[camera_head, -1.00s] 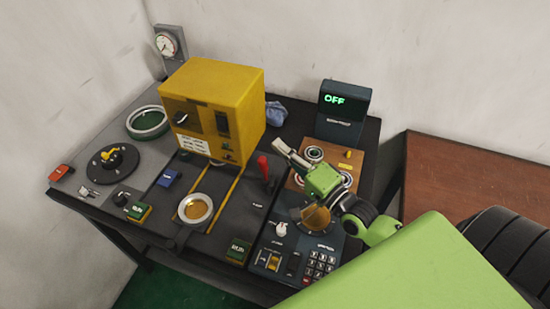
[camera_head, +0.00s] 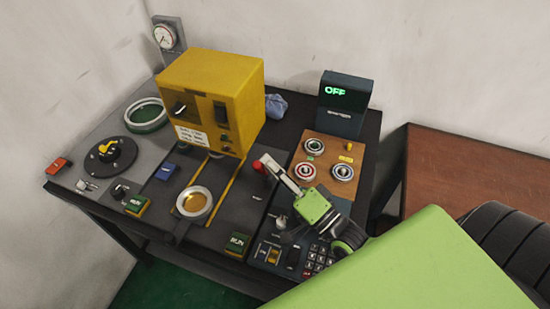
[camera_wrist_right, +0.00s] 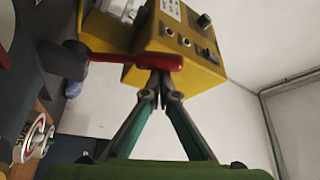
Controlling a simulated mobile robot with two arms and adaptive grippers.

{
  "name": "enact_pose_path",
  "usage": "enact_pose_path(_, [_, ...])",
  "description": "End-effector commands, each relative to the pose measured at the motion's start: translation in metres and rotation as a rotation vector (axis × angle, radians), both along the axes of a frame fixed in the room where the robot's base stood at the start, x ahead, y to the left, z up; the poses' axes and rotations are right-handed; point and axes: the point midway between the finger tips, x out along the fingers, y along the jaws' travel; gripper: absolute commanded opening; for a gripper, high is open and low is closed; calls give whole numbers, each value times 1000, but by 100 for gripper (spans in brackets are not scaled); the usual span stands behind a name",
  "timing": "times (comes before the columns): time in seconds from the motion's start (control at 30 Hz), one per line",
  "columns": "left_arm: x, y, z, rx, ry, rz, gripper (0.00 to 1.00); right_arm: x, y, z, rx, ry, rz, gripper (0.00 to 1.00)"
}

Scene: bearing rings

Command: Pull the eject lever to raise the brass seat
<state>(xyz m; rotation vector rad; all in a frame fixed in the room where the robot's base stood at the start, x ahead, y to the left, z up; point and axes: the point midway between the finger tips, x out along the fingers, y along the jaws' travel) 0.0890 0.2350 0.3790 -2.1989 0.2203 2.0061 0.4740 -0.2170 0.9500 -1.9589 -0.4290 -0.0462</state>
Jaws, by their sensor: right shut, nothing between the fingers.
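The eject lever's red handle (camera_head: 259,168) rises from the dark panel right of the yellow machine. My right gripper (camera_head: 266,160) is shut and empty, with its fingertips right at the red handle and partly covering the lever. In the right wrist view, the red handle (camera_wrist_right: 152,62) lies across the closed fingertips (camera_wrist_right: 160,92); I cannot tell whether they touch. The brass seat (camera_head: 194,203) shows gold inside a pale metal ring at the front of the panel; its height is hard to judge. My left gripper is not in view.
The yellow machine (camera_head: 205,100) stands close left of the lever. A wooden board (camera_head: 325,148) with several rings lies to the right, near a dark display (camera_head: 343,105) reading OFF.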

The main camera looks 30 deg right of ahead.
Motion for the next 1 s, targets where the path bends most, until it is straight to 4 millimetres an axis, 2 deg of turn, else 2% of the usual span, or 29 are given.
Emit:
enact_pose_path(0.03, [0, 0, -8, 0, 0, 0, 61, -4, 5, -8, -30, -25, 1, 0])
enact_pose_path(0.13, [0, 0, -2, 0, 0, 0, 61, -10, 11, -5, -37, -34, 0, 0])
enact_pose_path(0.57, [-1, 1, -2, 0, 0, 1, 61, -11, 13, -4, -35, -31, 2, 0])
enact_pose_path(0.67, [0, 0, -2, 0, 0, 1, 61, -11, 13, 6, -35, -32, 2, 0])
enact_pose_path(1.0, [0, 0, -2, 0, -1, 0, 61, -11, 11, 69, -35, -36, -1, 0])
